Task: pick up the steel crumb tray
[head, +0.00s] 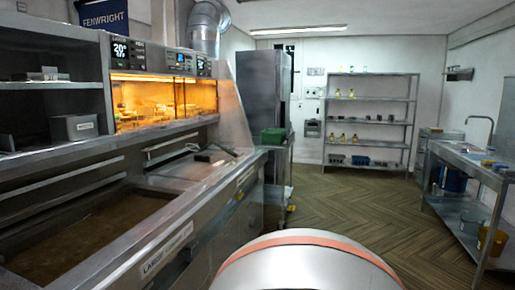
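I cannot make out a steel crumb tray for certain. A flat, pale steel surface (188,171) lies at the far end of the frying range (200,205), and I cannot tell whether it is a tray or part of the range. A small dark object (204,158) rests near it. Neither of my grippers is in view.
The range's wide pan of brown liquid (70,235) is at the left, with a lit warming cabinet (160,100) above. A green box (273,136) stands beyond. Shelves (370,120) line the back. A sink bench (470,165) is at right. The floor (345,205) between is clear.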

